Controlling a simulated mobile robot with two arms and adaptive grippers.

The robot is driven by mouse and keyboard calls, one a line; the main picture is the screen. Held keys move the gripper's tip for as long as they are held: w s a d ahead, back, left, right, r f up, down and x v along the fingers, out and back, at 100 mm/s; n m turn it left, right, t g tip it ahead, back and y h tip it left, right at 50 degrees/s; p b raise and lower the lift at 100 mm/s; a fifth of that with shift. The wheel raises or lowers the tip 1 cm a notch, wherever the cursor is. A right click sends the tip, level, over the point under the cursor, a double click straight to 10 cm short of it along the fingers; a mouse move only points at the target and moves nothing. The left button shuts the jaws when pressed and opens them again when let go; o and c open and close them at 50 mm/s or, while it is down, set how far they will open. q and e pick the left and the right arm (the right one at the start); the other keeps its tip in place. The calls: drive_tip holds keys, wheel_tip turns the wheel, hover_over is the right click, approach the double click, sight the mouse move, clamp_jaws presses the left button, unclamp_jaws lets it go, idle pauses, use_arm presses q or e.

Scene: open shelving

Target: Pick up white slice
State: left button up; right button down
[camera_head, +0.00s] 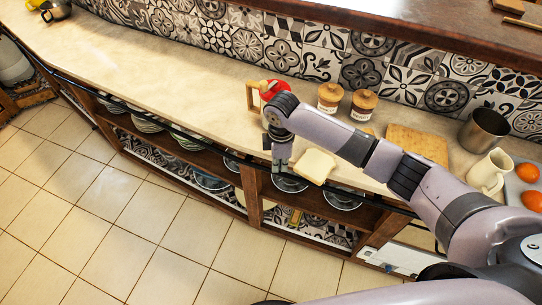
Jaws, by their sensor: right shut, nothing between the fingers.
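The white slice (315,166) is a pale, bread-like square near the front edge of the counter. It lies just right of my right gripper and below my right forearm in the picture. My right gripper (281,165) points down at the counter's front edge, shut and empty. Whether its fingertips touch the slice's left side cannot be told from this angle. My left gripper is not in view.
Two lidded jars (330,97), a red object (273,89) by a wooden frame, and a cutting board (417,144) stand behind my arm. A metal cup (483,130) and cream mug (490,171) stand right. The counter's left stretch (150,70) is clear. Bowls fill shelves below.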

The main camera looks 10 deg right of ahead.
sight(290, 164)
drive_tip(key=shift+s+d, duration=0.15)
drive_tip(key=shift+d, duration=0.45)
drive_tip(key=shift+s+d+p, duration=0.15)
drive_tip(key=shift+d+p, duration=0.75)
drive_tip(key=shift+a, duration=0.15)
